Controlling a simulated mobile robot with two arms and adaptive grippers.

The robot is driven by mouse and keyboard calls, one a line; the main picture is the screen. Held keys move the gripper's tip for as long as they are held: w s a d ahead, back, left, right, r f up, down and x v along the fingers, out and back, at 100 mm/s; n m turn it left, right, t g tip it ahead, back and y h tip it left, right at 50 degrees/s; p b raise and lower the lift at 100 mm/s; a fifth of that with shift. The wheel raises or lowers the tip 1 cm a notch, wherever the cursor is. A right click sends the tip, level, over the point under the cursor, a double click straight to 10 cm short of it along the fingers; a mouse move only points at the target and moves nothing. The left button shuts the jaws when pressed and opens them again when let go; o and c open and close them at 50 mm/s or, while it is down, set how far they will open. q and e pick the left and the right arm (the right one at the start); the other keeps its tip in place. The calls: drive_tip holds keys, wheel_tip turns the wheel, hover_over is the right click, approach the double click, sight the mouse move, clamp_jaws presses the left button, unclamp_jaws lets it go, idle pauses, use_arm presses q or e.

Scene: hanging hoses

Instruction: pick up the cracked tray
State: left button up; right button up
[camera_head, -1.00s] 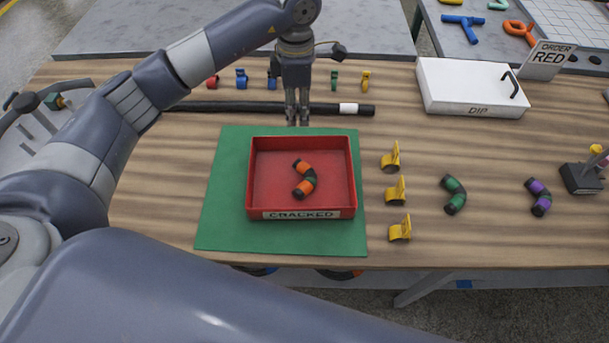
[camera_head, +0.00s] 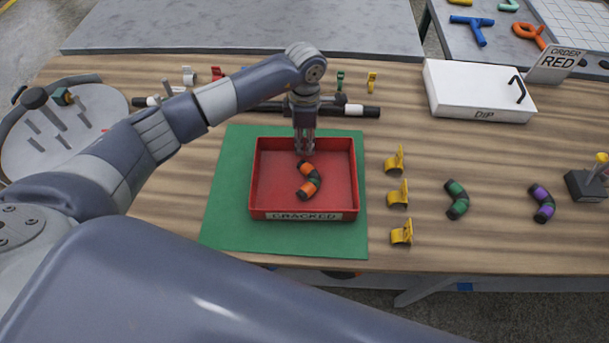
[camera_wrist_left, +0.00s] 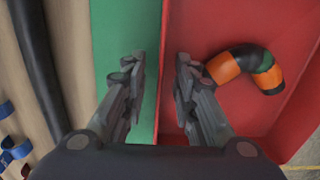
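The cracked tray (camera_head: 304,215) is a shallow red box labelled "CRACKED" on a green mat (camera_head: 225,215). One bent hose piece, orange, black and green (camera_head: 309,182), lies in it; it also shows in the left wrist view (camera_wrist_left: 245,66). My left gripper (camera_head: 304,151) points down at the tray's far wall. In the left wrist view the gripper (camera_wrist_left: 158,75) is open, one finger over the mat side and one over the tray's red inside (camera_wrist_left: 215,25), with the wall between them. Whether the fingers touch the wall is unclear. My right gripper is not in view.
A long black hose (camera_head: 362,112) lies behind the tray. Yellow clips (camera_head: 397,194) stand to its right, then green-banded (camera_head: 456,200) and purple-banded (camera_head: 542,201) hose pieces. A white DIP box (camera_head: 478,92) is at the back right. The table's front strip is clear.

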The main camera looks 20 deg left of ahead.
use_arm(q)
drive_tip(key=shift+f, duration=0.25)
clamp_jaws()
drive_tip(key=shift+w+r, duration=0.1)
drive_tip(key=shift+r, duration=0.1)
